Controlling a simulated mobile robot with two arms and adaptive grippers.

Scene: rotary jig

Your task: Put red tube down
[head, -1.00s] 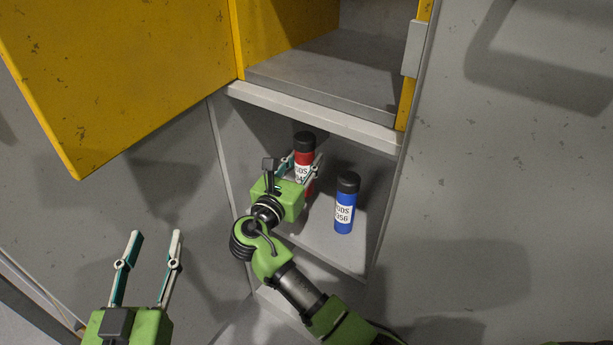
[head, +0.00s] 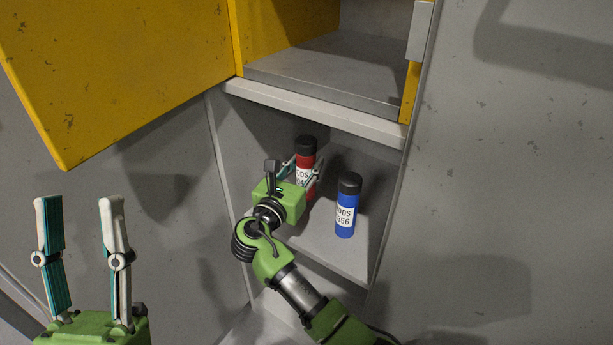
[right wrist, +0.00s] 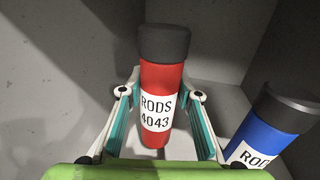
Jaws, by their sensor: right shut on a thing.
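The red tube (head: 306,160) has a black cap and a white label. It stands upright in the lower grey compartment, at its left side. In the right wrist view the red tube (right wrist: 160,85) shows its label "RODS 4043". My right gripper (head: 307,172) has its fingers on both sides of the red tube and is shut on it. In the right wrist view the fingers (right wrist: 160,105) flank the tube. My left gripper (head: 82,205) is open and empty, at the lower left, away from the tubes.
A blue tube (head: 346,207) with a black cap stands on the shelf (head: 335,256), right of the red one; it also shows in the right wrist view (right wrist: 262,140). The upper compartment (head: 325,70) is empty. A yellow door (head: 120,70) hangs open at upper left.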

